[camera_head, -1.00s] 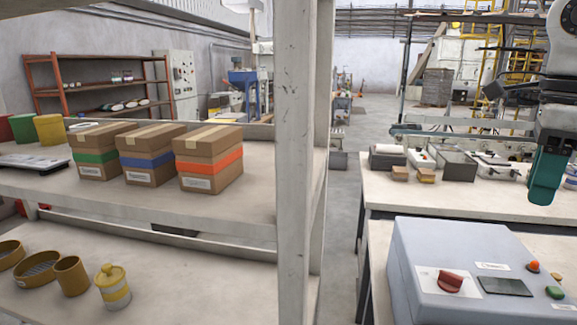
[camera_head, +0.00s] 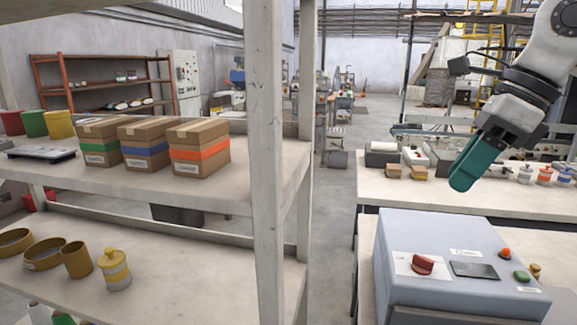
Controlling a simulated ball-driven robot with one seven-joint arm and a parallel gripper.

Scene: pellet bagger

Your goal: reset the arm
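My gripper (camera_head: 468,172) shows at the upper right, at the end of my arm. It has teal fingers and points down and to the left. It hangs in the air above the grey control box and in front of the back workbench, touching nothing that I can see. The fingers overlap from this side, so I cannot tell whether they are open or shut. No object shows between or below them.
A grey control box (camera_head: 440,225) with a red knob stands below my gripper. A workbench (camera_head: 390,193) with jars lies behind. A white shelf post (camera_head: 268,200) rises left of centre. The shelf holds cartons, including an orange-banded carton (camera_head: 200,155), and a yellow-banded jar (camera_head: 114,270).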

